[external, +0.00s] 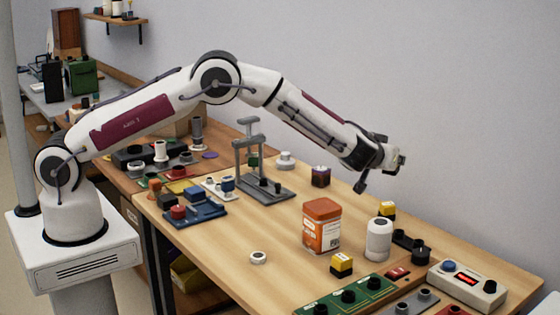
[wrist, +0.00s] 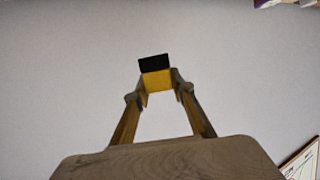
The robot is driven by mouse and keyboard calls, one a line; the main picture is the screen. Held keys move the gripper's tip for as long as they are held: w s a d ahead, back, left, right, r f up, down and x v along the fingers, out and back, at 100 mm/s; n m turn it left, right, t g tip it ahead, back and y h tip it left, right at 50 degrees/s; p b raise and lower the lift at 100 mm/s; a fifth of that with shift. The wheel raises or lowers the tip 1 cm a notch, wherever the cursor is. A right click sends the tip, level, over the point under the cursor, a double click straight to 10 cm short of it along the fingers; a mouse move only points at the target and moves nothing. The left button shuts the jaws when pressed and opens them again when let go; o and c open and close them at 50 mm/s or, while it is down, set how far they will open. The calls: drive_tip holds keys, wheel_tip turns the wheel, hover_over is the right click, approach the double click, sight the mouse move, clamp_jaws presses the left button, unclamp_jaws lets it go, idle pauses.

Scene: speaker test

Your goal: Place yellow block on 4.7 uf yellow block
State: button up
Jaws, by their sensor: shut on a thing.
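My gripper (wrist: 157,90) is shut on a yellow block (wrist: 156,80) with a black face, held between the fingertips in the wrist view. In the external view my gripper (external: 396,163) is raised well above the right part of the table, pointing right. The held block is too small to make out clearly there. Two yellow-and-black blocks stand on the table: one (external: 341,265) at the front, right of the orange tin, and one (external: 387,209) behind the white cylinder. Their labels are too small to read, so I cannot tell which is 4.7 uf.
The orange tin (external: 321,228) and white cylinder (external: 378,240) stand near the blocks. A green board (external: 345,298) and a grey box with a red display (external: 467,283) lie at the front right. A grey press stand (external: 262,180) is farther left. The table's back right is clear.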

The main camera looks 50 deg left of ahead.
drive_tip(key=shift+f, duration=2.55)
drive_tip(key=shift+f, duration=0.1)
drive_tip(key=shift+f, duration=1.75)
drive_tip(key=shift+f, duration=0.2)
drive_tip(key=o, duration=1)
drive_tip(key=shift+r, duration=0.2)
drive_tip(key=v, duration=1.2)
